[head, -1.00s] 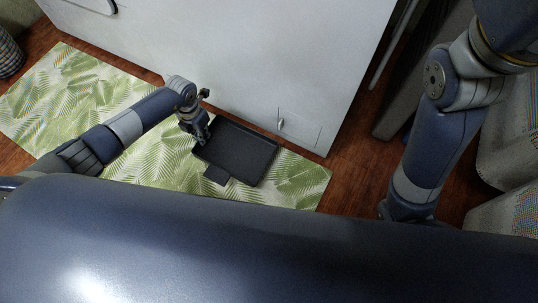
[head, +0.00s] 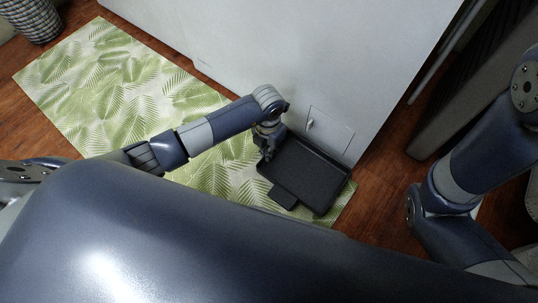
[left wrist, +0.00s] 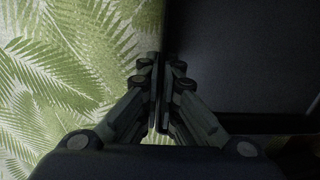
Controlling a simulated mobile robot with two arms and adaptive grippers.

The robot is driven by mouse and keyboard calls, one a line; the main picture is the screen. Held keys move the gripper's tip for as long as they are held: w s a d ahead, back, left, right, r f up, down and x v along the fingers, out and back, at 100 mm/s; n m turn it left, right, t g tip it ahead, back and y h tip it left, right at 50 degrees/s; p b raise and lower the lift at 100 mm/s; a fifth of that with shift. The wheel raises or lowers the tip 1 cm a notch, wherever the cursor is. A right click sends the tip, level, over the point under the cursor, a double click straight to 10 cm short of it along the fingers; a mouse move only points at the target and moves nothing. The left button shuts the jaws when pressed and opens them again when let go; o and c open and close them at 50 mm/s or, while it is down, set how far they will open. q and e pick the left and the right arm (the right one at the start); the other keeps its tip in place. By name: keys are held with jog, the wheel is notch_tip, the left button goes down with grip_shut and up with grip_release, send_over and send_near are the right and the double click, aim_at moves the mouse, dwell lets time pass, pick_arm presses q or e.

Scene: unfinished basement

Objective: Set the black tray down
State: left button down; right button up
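The black tray (head: 308,176) is a shallow rectangle with a raised rim and a tab on its near side. It appears over the right end of the green leaf-print mat in the head view; I cannot tell whether it touches the mat. My left gripper (head: 266,150) is at the tray's left edge, shut on its rim. In the left wrist view the fingers of the left gripper (left wrist: 162,95) close around the rim, with the tray (left wrist: 240,60) filling the right side. My right arm is at the right; its gripper is out of view.
The leaf-print mat (head: 120,90) lies on a reddish wood floor (head: 385,190). A large white cabinet (head: 300,50) with a small hatch (head: 330,130) stands just behind the tray. A woven basket (head: 32,20) is at the top left. A dark grey item (head: 470,90) stands at the right.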

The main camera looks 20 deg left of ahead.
pick_arm(q)
notch_tip(320, 180, down, 3)
jog(key=shift+r+b, duration=0.1)
jog(key=shift+b, duration=0.95)
jog(key=c, duration=2.2)
grip_release()
jog(key=shift+c, duration=0.2)
jog(key=o, duration=0.4)
jog(key=shift+o, duration=0.2)
